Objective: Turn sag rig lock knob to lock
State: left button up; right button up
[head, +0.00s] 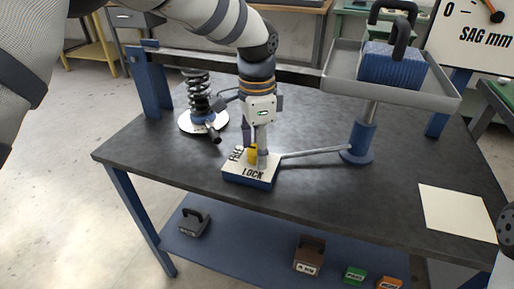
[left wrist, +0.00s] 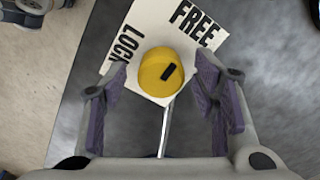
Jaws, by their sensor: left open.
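The lock knob (left wrist: 151,78) is a yellow disc with a short black mark slanting toward the upper right, on the side of the word FREE. It sits on a white-topped block (left wrist: 139,23) lettered FREE and LOCK. In the head view the knob (head: 252,154) shows as a small yellow piece on the block (head: 236,171), near the table's front edge. My left gripper (left wrist: 160,105) is open, pointing down at the knob. In the left wrist view its purple pads stand on either side, with gaps to the knob. My right gripper is not in view.
A black spring (head: 198,93) stands on a white disc left of the gripper. A metal rod runs from the block to a blue post (head: 362,138) under a grey tray (head: 337,75) holding a blue weight (head: 390,66). A blank sheet (head: 455,212) lies at right on the dark table (head: 330,190).

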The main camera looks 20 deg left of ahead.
pick_arm(q)
jog(key=shift+f, duration=0.3)
jog(key=c, duration=1.2)
jog(key=shift+o, duration=0.2)
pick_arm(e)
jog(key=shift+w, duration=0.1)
pick_arm(q)
jog(key=shift+r+n, duration=0.1)
jog(key=shift+n, duration=0.2)
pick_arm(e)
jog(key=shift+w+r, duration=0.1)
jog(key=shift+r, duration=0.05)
pick_arm(q)
jog(key=n+p, duration=0.1)
jog(key=n, duration=0.2)
jog(key=shift+r, duration=0.1)
jog(key=n, duration=0.4)
jog(key=shift+n+p, duration=0.3)
jog(key=shift+p, duration=0.1)
jog(key=n, duration=0.4)
jog(key=shift+n, duration=0.3)
jog(key=n, duration=0.4)
jog(key=shift+f+n, duration=0.2)
jog(key=shift+n, duration=0.2)
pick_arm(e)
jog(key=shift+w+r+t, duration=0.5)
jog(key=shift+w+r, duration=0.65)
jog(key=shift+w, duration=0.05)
pick_arm(q)
jog(key=shift+n, duration=0.3)
